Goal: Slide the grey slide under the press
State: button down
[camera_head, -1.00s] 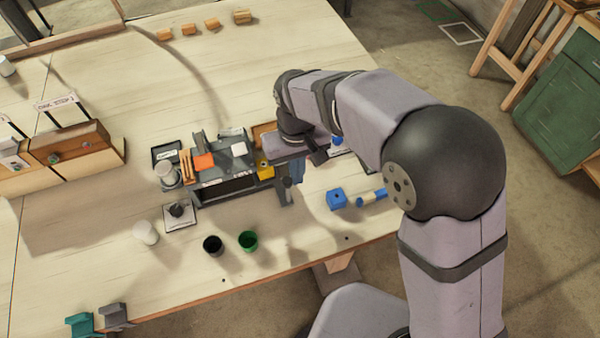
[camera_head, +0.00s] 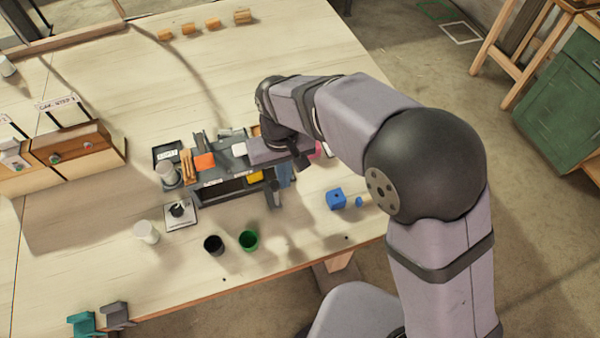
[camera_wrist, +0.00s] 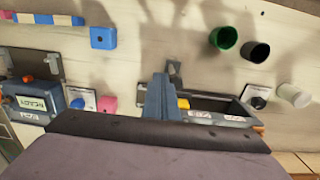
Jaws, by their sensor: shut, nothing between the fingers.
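My gripper (camera_head: 284,174) hangs at the right end of a dark grey rack (camera_head: 215,194). In the wrist view its blue-grey fingers (camera_wrist: 160,98) are together, with nothing visible between them. They overlap the rack's end in the picture; I cannot tell if they touch it. A grey upright piece (camera_wrist: 174,72) shows just beyond the fingertips. A yellow block (camera_wrist: 183,103) is right beside the fingers, at the rack's opening. I cannot single out the grey slide or the press for certain; my wrist hides part of the rack.
A blue cube (camera_head: 336,199), green cup (camera_head: 248,240) and black cup (camera_head: 213,245) stand in front. Orange (camera_head: 204,161) and white (camera_head: 239,149) blocks sit on the rack. A box with a READY display (camera_wrist: 35,104) and a pink block (camera_wrist: 108,104) are nearby.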

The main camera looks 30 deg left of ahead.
jog(key=s+a+p, duration=0.2)
jog(key=s+a, duration=0.4)
jog(key=shift+s+a, duration=0.35)
dwell(2.2)
jog(key=shift+w+d, duration=0.45)
jog(key=shift+r, duration=0.1)
notch_tip(320, 180, up, 6)
jog(key=p, duration=0.5)
dwell(0.4)
dwell(0.4)
